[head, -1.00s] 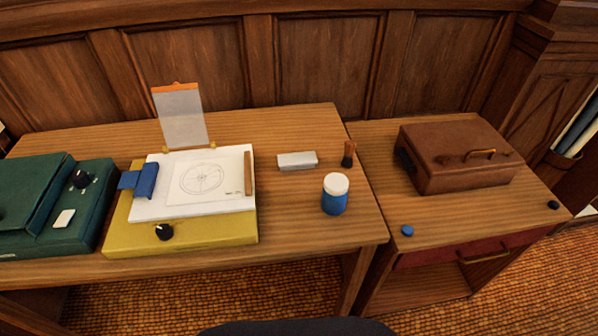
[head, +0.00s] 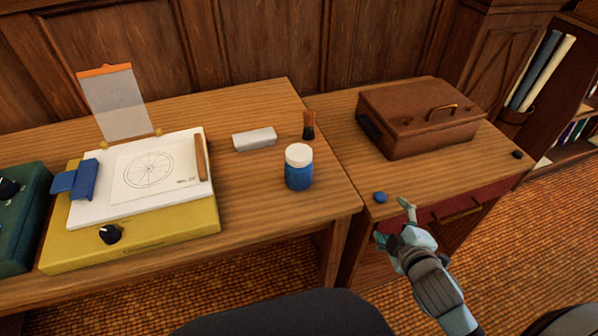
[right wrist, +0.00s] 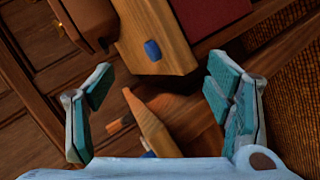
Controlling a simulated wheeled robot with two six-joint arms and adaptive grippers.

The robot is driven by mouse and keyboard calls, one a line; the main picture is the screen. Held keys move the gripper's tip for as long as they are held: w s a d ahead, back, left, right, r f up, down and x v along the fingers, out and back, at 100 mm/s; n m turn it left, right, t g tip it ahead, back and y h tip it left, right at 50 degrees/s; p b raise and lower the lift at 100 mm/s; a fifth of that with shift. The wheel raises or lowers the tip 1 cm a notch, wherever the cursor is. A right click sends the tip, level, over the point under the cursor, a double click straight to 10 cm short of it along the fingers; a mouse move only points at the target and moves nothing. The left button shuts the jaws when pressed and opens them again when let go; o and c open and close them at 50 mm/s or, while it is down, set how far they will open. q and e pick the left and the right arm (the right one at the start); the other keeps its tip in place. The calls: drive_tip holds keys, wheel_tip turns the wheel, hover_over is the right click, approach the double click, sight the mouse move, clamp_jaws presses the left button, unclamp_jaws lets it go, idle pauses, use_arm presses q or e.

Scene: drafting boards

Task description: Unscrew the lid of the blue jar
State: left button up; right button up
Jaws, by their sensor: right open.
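The blue jar (head: 298,177) stands upright near the right end of the left desk (head: 255,215). Its white lid (head: 299,153) sits on top. My right gripper (head: 393,222) is open and empty, off the front edge of the right-hand desk, to the right of the jar and apart from it. In the right wrist view the spread fingers (right wrist: 158,95) show with nothing between them. A small patch of blue low in that view is too hidden to name. My left gripper is not in view.
A brush (head: 309,126) and a grey-white block (head: 254,139) are behind the jar. A yellow drafting board (head: 130,248) lies to its left. On the right desk are a brown case (head: 400,135) and a small blue knob (head: 380,197), close to my right gripper.

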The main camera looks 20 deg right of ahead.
sight(310, 164)
drive_tip(key=w+r+n+t+y, duration=0.3)
drive_tip(key=w+r+n+t, duration=0.25)
drive_tip(key=r+n, duration=0.35)
drive_tip(key=a+r+n+g+y, duration=0.1)
drive_tip(key=n+y, duration=0.3)
drive_tip(key=n, duration=0.4)
drive_tip(key=a+r+n+g+y, duration=0.1)
drive_tip(key=a+n+y, duration=0.3)
drive_tip(key=n, duration=0.4)
drive_tip(key=a+r+n+g+y, duration=0.1)
drive_tip(key=a+n+g+y, duration=0.1)
drive_tip(key=n+y, duration=0.3)
drive_tip(key=shift+s+a+r+n+g, duration=0.15)
drive_tip(key=shift+n+g, duration=0.15)
drive_tip(key=shift+n, duration=0.6)
drive_tip(key=shift+s+a+r+n+g, duration=0.15)
drive_tip(key=shift+n+g, duration=0.1)
drive_tip(key=shift+n, duration=0.65)
drive_tip(key=shift+n+g, duration=0.3)
drive_tip(key=shift+n, duration=0.2)
drive_tip(key=x, duration=0.9)
drive_tip(key=f+p+x, duration=0.1)
drive_tip(key=x, duration=0.4)
drive_tip(key=shift+a+f, duration=0.1)
drive_tip(key=shift+a, duration=0.3)
drive_tip(key=shift+s+d, duration=0.1)
drive_tip(key=c, duration=1.6)
